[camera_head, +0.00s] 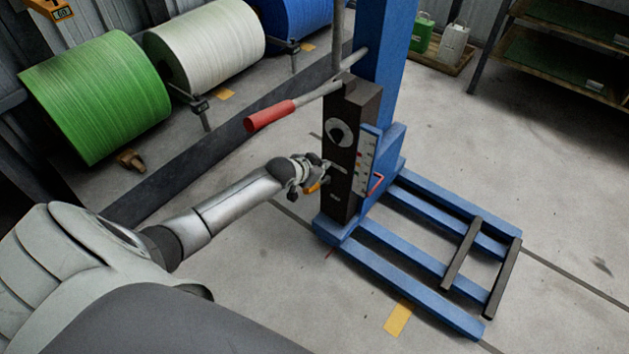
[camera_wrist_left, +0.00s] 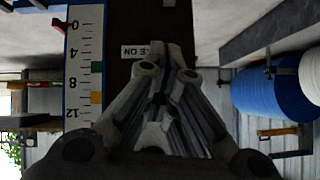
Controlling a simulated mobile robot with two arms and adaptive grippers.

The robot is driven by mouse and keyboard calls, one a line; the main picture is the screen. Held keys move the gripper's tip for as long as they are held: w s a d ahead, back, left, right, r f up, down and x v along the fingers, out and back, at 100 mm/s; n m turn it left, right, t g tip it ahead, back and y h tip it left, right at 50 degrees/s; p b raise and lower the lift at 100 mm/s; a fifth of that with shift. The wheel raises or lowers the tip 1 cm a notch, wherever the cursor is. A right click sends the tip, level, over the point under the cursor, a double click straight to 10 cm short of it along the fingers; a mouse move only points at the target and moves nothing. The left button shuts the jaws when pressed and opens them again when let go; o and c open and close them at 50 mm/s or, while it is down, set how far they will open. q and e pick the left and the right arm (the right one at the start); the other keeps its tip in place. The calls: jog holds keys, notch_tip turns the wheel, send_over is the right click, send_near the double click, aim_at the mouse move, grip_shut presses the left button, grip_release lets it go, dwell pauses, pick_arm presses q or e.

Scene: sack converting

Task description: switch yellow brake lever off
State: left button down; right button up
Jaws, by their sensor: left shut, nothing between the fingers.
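The yellow brake lever (camera_head: 313,187) shows as a small yellow-orange handle at the front of the dark control box (camera_head: 341,200) on the blue stand. My left gripper (camera_head: 322,173) is right beside it, just above it in the head view and partly covering it; I cannot tell whether they touch. In the left wrist view the gripper's fingers (camera_wrist_left: 166,58) are closed together with nothing between them. They point at the dark box face and partly cover a white label (camera_wrist_left: 146,50) ending in "LE ON". The lever cannot be made out in that view. My right gripper is out of view.
A red-handled bar (camera_head: 270,115) sticks out left from the box top, above my left forearm. Green, white and blue rolls stand behind. Floor is free at front.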

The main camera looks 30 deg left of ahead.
aim_at(314, 188)
pick_arm(q)
jog(key=shift+s+a+f+b, duration=0.25)
jog(key=shift+s+f, duration=0.25)
jog(key=shift+f, duration=0.35)
jog(key=shift+s+a+f+b, duration=0.2)
jog(key=shift+s+f, duration=0.25)
jog(key=shift+f, duration=0.4)
